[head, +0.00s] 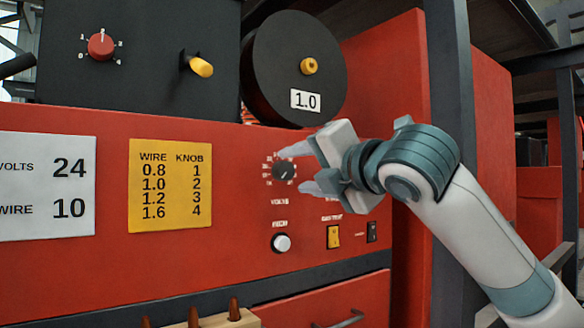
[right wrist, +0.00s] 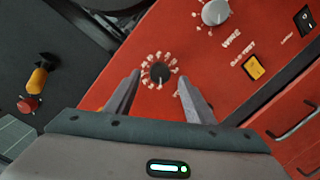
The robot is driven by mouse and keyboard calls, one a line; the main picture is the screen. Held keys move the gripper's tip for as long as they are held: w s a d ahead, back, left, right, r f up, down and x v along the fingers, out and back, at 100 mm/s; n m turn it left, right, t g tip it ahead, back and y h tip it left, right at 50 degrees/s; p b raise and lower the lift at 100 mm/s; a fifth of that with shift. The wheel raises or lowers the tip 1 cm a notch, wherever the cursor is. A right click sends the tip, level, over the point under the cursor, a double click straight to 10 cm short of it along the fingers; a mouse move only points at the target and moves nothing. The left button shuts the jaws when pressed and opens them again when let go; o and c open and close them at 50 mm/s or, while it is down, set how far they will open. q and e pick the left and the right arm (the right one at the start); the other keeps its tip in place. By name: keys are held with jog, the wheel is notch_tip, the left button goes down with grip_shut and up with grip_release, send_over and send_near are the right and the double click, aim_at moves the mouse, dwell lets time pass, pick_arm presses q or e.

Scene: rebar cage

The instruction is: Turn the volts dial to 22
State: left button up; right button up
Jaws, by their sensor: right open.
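The volts dial (head: 284,171) is a small black knob ringed by white markings on the red panel, above the word VOLTS. It also shows in the right wrist view (right wrist: 160,74), between the fingertips. The numbers around it are too small to read surely, so its setting cannot be told. My right gripper (head: 296,171) is open, its fingers pointing at the panel, one above and one below the dial. In the right wrist view the fingers (right wrist: 158,80) stand apart on either side of the dial, with gaps visible. My left gripper is not in view.
A white card (head: 45,185) reads VOLTS 24, WIRE 10. A yellow chart (head: 170,186) lists wire and knob values. Below the dial are a white knob (head: 281,242) and a yellow switch (head: 333,236). A black spool (head: 280,60) marked 1.0 and a red knob (head: 101,46) sit above.

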aim_at(288, 171)
jog(key=x, duration=0.3)
jog(key=shift+w+a, duration=0.15)
jog(key=shift+w, duration=0.05)
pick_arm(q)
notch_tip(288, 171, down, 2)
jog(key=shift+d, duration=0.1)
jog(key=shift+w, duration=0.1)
pick_arm(e)
jog(key=c, duration=1.1)
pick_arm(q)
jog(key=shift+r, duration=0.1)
pick_arm(e)
jog(key=shift+o, duration=0.2)
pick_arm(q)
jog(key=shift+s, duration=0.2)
